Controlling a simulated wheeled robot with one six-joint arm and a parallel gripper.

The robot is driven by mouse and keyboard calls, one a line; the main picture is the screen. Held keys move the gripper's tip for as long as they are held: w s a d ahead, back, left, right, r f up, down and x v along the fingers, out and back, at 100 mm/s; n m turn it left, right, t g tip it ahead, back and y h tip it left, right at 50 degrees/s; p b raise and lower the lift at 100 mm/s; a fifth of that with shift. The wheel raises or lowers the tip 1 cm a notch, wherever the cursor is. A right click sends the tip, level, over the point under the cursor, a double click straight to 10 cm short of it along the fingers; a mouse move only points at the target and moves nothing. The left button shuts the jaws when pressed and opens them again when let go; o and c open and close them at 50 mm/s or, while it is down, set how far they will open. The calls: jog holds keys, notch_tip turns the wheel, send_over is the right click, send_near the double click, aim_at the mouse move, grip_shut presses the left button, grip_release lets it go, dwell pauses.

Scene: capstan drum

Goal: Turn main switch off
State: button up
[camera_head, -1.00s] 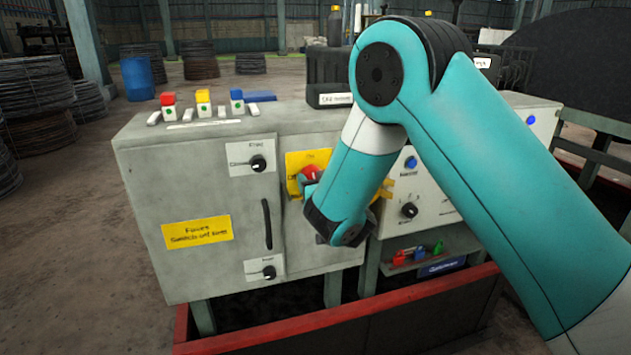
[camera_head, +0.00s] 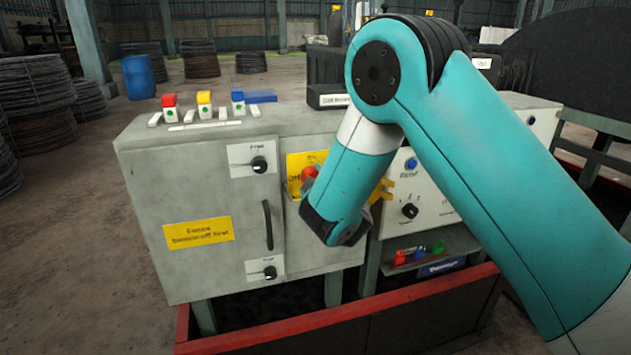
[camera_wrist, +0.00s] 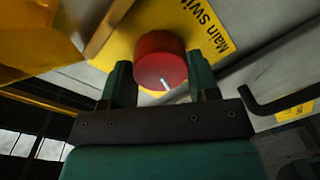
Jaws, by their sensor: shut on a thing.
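The main switch is a round red knob (camera_wrist: 160,62) on a yellow plate (camera_wrist: 120,50) lettered "Main swi...", seen in the wrist view. A short pale mark shows on the knob's face near its lower edge. My gripper (camera_wrist: 162,82) has one green finger on each side of the knob and is shut on it. In the head view, a bit of the red knob (camera_head: 309,172) shows on the yellow plate (camera_head: 305,159) on the grey cabinet front. My wrist and forearm hide most of it and the gripper's fingers.
The grey cabinet (camera_head: 205,270) carries small black knobs, a black door handle (camera_head: 268,225) and a yellow label (camera_head: 198,232). Coloured buttons (camera_head: 204,105) stand on top. A white panel (camera_head: 425,190) is to the right. A red-edged trough (camera_head: 250,338) runs below.

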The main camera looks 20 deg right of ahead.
jog(key=shift+a+n+p, duration=0.1)
jog(key=shift+n+p, duration=0.2)
jog(key=shift+n, duration=1.8)
jog(key=o, duration=0.9)
jog(key=s+b, duration=0.5)
jog(key=b, duration=0.1)
jog(key=s+b, duration=0.6)
jog(key=s+r+b, duration=0.1)
jog(key=s+b, duration=0.5)
jog(key=shift+s, duration=0.25)
